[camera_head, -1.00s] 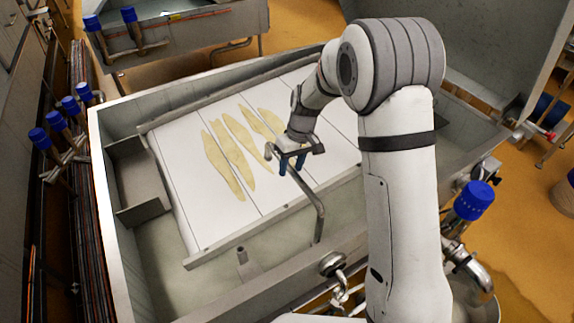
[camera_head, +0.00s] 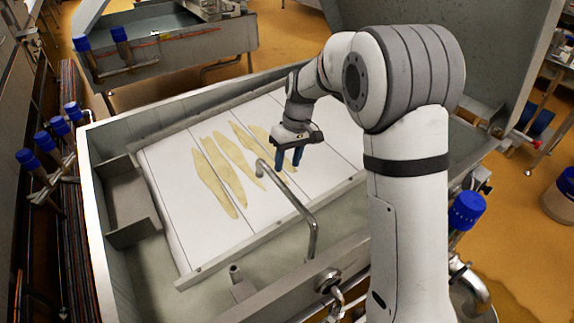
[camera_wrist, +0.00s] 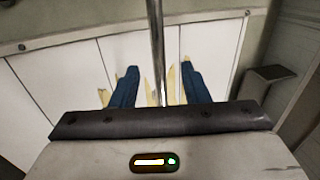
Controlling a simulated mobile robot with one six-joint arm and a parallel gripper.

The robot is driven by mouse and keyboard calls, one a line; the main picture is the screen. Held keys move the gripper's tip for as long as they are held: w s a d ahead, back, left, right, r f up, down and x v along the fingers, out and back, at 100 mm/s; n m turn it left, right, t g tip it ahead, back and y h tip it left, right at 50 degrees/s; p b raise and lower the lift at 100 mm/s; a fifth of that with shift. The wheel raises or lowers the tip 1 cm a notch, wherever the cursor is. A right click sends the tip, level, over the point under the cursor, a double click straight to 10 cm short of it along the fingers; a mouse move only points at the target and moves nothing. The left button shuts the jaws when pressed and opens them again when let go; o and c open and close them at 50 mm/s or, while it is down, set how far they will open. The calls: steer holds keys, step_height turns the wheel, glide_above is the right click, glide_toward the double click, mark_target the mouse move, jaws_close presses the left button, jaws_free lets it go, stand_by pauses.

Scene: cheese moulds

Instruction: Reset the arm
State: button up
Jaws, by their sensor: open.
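My gripper (camera_head: 288,162) hangs from my bent arm above the white board (camera_head: 180,215) in the vat, near the bent metal pipe (camera_head: 314,225). In the wrist view its two blue fingers (camera_wrist: 158,85) are spread apart, with nothing held between them. The pipe (camera_wrist: 156,40) passes between the fingers in that view; whether it touches them I cannot tell. Several long pale yellow pieces (camera_head: 213,177) lie on the board, left of and partly behind my gripper. They also show beyond the fingertips in the wrist view (camera_wrist: 105,96).
The metal vat (camera_head: 100,190) surrounds the board with raised walls. Blue-capped valves (camera_head: 30,160) stand along the left, and another blue cap (camera_head: 466,210) is right of my arm. A second vat (camera_head: 180,50) is at the back left.

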stand_by(0.4)
steer(key=s+d+r+m+t+h, duration=0.1)
steer(key=s+d+r+m+t, duration=0.1)
steer(key=s+d, duration=0.7)
steer(key=s+d+r+m+t, duration=0.1)
steer(key=s+d+r+m, duration=0.4)
steer(key=s+d, duration=0.4)
steer(key=s+r, duration=0.1)
steer(key=s, duration=0.6)
steer(key=shift+r+t+h, duration=0.4)
steer(key=shift+d, duration=0.1)
steer(key=shift+c, duration=0.5)
